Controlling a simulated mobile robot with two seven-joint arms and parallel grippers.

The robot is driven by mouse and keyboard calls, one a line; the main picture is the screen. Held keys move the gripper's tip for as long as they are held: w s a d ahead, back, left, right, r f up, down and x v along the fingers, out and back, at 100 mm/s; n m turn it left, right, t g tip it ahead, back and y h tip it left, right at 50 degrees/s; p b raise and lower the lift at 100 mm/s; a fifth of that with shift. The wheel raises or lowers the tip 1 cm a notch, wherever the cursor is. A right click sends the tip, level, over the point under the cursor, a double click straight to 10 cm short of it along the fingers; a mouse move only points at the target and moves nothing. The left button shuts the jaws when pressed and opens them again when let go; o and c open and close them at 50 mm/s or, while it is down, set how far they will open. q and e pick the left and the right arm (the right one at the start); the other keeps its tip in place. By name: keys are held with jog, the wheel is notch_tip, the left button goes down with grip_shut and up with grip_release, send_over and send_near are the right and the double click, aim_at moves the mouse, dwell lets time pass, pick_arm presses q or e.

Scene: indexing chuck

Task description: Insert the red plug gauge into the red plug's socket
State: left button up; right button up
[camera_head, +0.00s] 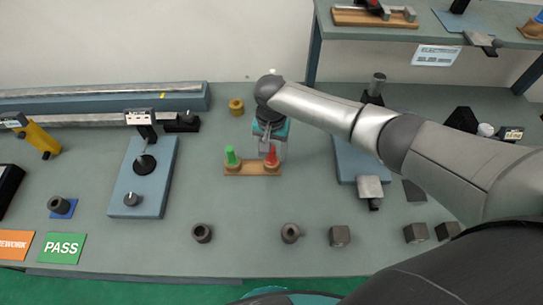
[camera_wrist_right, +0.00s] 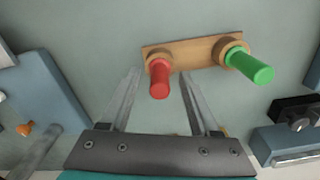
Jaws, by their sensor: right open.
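The red plug gauge (camera_head: 271,155) stands upright at the right end of a small wooden holder (camera_head: 252,170), in a round collar. It also shows in the right wrist view (camera_wrist_right: 160,79), where the holder (camera_wrist_right: 190,52) lies behind it. My right gripper (camera_head: 273,152) is over the red plug. Its two fingers are apart, one on each side of the plug in the wrist view (camera_wrist_right: 161,76), with gaps visible. I cannot tell how low the fingertips are. I cannot tell which part is the red plug's socket. My left gripper is not in view.
A green plug (camera_head: 231,155) stands at the holder's left end, near my fingers. Dark bored cylinders (camera_head: 202,233) and (camera_head: 290,233) and a dark block (camera_head: 340,236) are in front. A dial stand (camera_head: 143,180) is left. The bench between holder and cylinders is clear.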

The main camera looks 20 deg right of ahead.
notch_tip(320, 180, up, 15)
jog(key=p, duration=0.1)
dwell(0.5)
jog(key=shift+r, duration=0.1)
